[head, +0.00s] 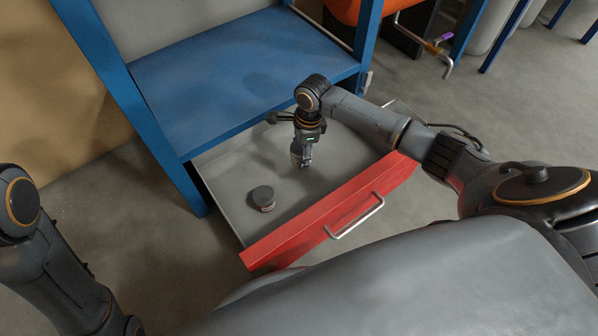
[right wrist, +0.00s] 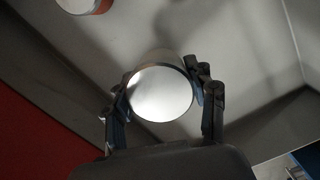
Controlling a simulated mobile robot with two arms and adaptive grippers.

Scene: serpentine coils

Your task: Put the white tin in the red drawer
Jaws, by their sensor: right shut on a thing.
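The red drawer (head: 335,215) is pulled open, with its grey inside showing. My right gripper (head: 301,160) points down into the drawer and is shut on the white tin. In the right wrist view the tin's round, shiny pale top (right wrist: 160,94) sits between the two fingers (right wrist: 162,98). In the head view the tin is mostly hidden by the gripper. I cannot tell whether the tin touches the drawer floor. My left arm shows at the left edge of the head view, but its gripper is out of the picture.
A dark-topped tin (head: 263,198) with a reddish band stands in the drawer, left of my right gripper; part of a tin (right wrist: 84,4) also shows in the right wrist view. A blue bench shelf (head: 235,75) lies above the drawer's back. Free drawer floor lies around my gripper.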

